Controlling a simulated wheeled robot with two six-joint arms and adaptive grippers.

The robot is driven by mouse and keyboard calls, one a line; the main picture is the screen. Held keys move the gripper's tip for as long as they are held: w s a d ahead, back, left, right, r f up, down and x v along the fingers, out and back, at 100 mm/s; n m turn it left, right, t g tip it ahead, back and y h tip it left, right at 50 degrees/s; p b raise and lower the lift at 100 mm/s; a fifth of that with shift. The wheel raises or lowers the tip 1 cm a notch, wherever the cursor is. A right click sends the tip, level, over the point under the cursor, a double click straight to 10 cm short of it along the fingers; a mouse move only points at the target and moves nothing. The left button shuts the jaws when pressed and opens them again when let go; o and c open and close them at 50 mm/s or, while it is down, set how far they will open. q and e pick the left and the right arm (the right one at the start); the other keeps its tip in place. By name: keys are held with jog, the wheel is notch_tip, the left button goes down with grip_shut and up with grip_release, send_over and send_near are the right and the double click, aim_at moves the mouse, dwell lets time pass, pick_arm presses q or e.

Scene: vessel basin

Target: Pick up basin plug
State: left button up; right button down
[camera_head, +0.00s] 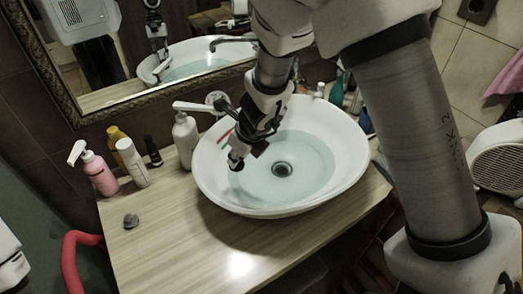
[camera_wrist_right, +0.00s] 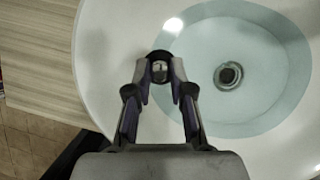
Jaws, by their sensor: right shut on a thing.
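My right gripper (camera_head: 241,154) hangs over the left inner side of the white basin (camera_head: 210,183). In the right wrist view its fingers (camera_wrist_right: 161,84) are shut on a small round dark thing with a shiny metal middle, which I take as the basin plug (camera_wrist_right: 160,66). The plug also shows as a dark round end at the fingertips in the head view (camera_head: 236,163). Its underside is hidden. The basin holds pale blue water, and its round drain (camera_head: 281,170) is open, to the right of the gripper. My left gripper is out of view.
A wooden counter (camera_head: 175,245) carries a pink pump bottle (camera_head: 99,174), a white pump bottle (camera_head: 185,138), other bottles and a small grey lump (camera_head: 131,221). The tap (camera_head: 192,107) reaches over the basin's back left rim. A framed mirror (camera_head: 150,80) stands behind. The counter's front is clear.

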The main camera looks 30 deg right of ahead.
jog(key=a+r+p, duration=0.3)
jog(key=shift+s+r, duration=0.15)
dwell(0.3)
